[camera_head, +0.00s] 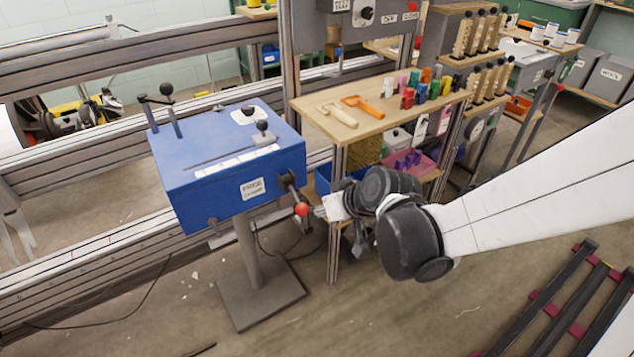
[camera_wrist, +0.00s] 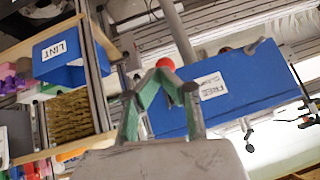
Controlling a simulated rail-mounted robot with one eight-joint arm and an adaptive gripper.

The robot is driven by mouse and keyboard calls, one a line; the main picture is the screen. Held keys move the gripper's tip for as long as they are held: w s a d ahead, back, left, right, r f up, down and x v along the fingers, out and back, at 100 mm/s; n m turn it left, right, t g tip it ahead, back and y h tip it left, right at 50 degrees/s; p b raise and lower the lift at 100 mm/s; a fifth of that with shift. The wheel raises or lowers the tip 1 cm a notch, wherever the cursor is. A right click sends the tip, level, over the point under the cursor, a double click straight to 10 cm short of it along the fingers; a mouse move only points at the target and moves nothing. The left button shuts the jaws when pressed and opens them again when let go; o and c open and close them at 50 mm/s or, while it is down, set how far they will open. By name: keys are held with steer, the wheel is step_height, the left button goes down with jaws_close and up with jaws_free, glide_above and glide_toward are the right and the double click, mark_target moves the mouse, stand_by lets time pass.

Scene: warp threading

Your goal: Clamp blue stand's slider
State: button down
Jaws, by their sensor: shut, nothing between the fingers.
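The blue stand (camera_head: 225,170) is a blue box on a grey post, with a slot, a white scale strip and a dark-knobbed slider (camera_head: 264,136) on top. A lever with a red ball (camera_head: 301,209) sticks out of its right side, beside a white label (camera_head: 252,188). My gripper (camera_head: 318,211) is just right of the red ball. In the wrist view, the green fingers (camera_wrist: 168,82) come together just below the red ball (camera_wrist: 166,64); they are shut and empty. Whether they touch the ball cannot be told. The box (camera_wrist: 235,92) fills the right there.
A wooden-topped cart (camera_head: 345,125) with spools and tools stands close behind my gripper. A blue bin marked LINT (camera_wrist: 60,55) is at the left of the wrist view. Metal rails (camera_head: 60,265) run behind the stand. The floor in front of the stand is clear.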

steer(key=s+d+r+p, duration=0.1)
steer(key=s+d+p, duration=0.1)
steer(key=s+d, duration=0.5)
steer(key=shift+s+d, duration=0.15)
steer(key=shift+s, duration=0.15)
steer(key=shift+r, duration=0.1)
steer(key=s+d+r+m+t+h, duration=0.1)
steer(key=s+d+r+m+h, duration=0.25)
steer(key=d+r, duration=0.4)
steer(key=s+d+r+m+h, duration=0.3)
steer(key=s+d+r, duration=0.2)
steer(key=d+r, duration=0.25)
step_height(320, 180, up, 12)
steer(key=p, duration=1.2)
steer(key=shift+w+f, duration=0.15)
steer(key=shift+w, duration=0.05)
steer(key=shift+d, duration=0.1)
